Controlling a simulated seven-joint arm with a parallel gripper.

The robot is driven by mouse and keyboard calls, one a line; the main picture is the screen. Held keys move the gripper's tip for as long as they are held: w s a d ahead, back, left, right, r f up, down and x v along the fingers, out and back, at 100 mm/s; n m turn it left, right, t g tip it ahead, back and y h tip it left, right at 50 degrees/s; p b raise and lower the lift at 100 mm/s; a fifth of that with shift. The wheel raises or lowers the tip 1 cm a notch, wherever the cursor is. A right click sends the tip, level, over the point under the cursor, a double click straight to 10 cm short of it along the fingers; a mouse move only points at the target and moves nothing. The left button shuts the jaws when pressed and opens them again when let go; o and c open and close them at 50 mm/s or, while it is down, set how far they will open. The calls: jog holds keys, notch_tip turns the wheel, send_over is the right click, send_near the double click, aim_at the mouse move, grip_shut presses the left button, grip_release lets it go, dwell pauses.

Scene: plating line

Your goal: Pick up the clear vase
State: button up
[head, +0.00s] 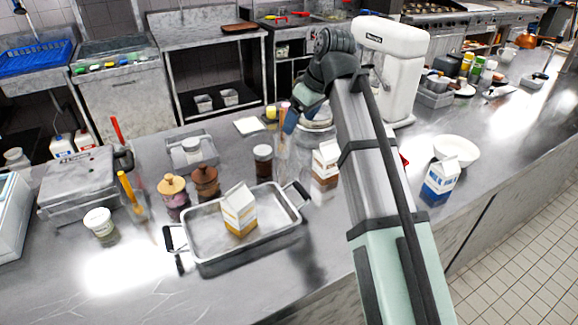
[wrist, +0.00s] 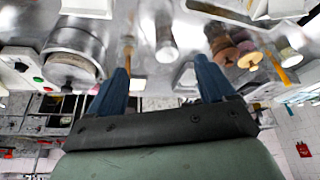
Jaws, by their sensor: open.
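A metal tray (head: 205,250) with another carton (head: 239,208) is in front. Two wooden-topped grinders (head: 205,183) stand left. The front right counter is clearer.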

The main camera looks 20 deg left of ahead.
aim_at(289, 140)
jog(key=shift+x, duration=4.85)
jog(key=shift+w+r, duration=0.1)
jog(key=shift+w, duration=0.05)
grip_shut()
jog(key=shift+r, duration=0.1)
